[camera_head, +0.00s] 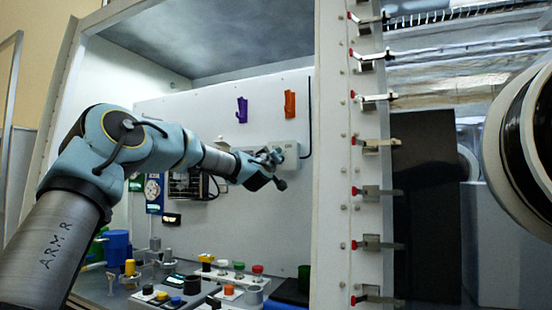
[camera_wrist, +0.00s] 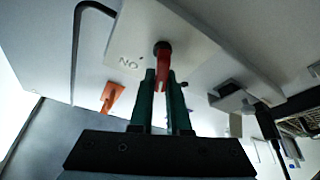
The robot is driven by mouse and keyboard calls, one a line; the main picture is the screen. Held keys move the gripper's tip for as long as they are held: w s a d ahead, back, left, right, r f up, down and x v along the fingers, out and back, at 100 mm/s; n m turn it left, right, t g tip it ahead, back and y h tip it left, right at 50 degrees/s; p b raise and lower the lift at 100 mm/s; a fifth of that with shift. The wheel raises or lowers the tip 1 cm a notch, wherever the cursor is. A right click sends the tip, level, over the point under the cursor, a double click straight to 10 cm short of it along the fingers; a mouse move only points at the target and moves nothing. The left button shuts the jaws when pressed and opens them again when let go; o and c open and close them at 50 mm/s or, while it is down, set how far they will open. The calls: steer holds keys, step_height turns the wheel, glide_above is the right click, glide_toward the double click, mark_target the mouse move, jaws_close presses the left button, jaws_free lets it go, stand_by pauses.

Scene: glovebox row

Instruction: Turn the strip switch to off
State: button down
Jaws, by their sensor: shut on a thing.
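The strip (camera_head: 288,153) is a pale box on the back wall of the glovebox in the head view; it also fills the upper middle of the wrist view (camera_wrist: 190,40). Its switch is a red lever (camera_wrist: 163,60) on a dark round pivot, with the letters "ON" printed beside it, upside down in the wrist view. My gripper (camera_wrist: 162,82) is shut on the red lever, one teal finger on each side. In the head view my gripper (camera_head: 275,161) is at the strip's front, and the lever is hidden there.
A purple hook (camera_head: 241,110) and an orange hook (camera_head: 290,105) hang above on the back wall. A dark cable runs up beside the strip. A black plug (camera_wrist: 266,120) is close by in the wrist view. Coloured knobs and buttons (camera_head: 230,268) fill the bench below.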

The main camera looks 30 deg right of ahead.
steer(key=shift+n+y, duration=0.3)
steer(key=shift+n, duration=0.3)
steer(key=c, duration=0.9)
jaws_free()
steer(key=b+v, duration=0.4)
steer(key=v, duration=0.6)
steer(key=shift+s+a+f+b, duration=0.25)
steer(key=shift+b, duration=0.05)
